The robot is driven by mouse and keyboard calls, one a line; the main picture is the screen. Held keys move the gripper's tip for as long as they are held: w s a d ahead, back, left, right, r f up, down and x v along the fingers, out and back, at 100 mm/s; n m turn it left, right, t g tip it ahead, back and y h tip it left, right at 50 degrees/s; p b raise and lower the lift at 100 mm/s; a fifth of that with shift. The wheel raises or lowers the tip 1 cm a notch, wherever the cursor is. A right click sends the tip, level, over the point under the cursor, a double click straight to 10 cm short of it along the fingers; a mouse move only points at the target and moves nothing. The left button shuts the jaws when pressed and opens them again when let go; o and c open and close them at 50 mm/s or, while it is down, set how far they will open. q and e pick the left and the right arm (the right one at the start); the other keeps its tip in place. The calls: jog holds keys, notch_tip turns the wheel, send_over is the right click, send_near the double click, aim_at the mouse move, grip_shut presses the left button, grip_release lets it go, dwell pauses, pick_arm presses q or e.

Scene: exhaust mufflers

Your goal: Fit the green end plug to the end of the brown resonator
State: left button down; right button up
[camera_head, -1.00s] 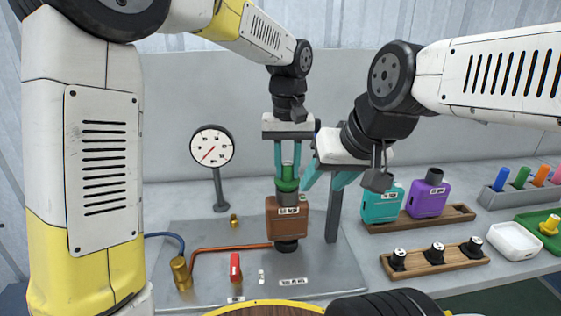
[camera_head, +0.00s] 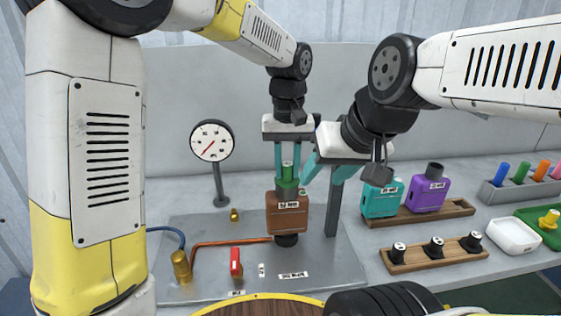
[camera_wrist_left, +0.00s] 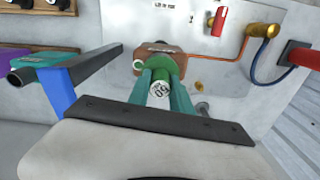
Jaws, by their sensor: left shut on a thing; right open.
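The brown resonator (camera_head: 287,218) stands upright on the grey plate, at its middle. The green end plug (camera_head: 288,187) sits upright over the resonator's top end, and the grey neck is now largely hidden. My left gripper (camera_head: 288,178) is shut on the plug from above, with its teal fingers on either side. In the left wrist view, the plug (camera_wrist_left: 159,90) shows a round white label between the fingers, in line with the brown resonator (camera_wrist_left: 176,64). How deep the plug sits cannot be told. My right gripper (camera_head: 322,182) is open and empty, just right of the plug.
A dark post (camera_head: 333,207) stands close right of the resonator. A gauge (camera_head: 212,142), red-handled valve (camera_head: 236,264) and copper pipe (camera_head: 225,242) are to the left. Teal (camera_head: 380,201) and purple (camera_head: 428,195) canisters stand in a wooden rack to the right.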

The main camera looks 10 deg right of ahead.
pick_arm(q)
jog(key=c, duration=1.1)
grip_release()
notch_tip(320, 180, up, 7)
jog(key=shift+r, duration=0.35)
jog(key=s+a+r+t+h, duration=0.1)
jog(key=s+a, duration=0.2)
jog(key=a, duration=0.4)
jog(key=s+a+r+t+h, duration=0.1)
jog(key=s+a+r, duration=0.1)
jog(key=a, duration=0.5)
jog(key=s+a+f+t, duration=0.1)
jog(key=s+a, duration=0.2)
jog(key=s+a+f+t, duration=0.1)
jog(key=s+a, duration=0.2)
jog(key=s+a+f+t, duration=0.2)
jog(key=s+a, duration=0.1)
jog(key=shift+s+a+n, duration=0.15)
jog(key=shift+a+n, duration=0.2)
jog(key=shift+n, duration=0.05)
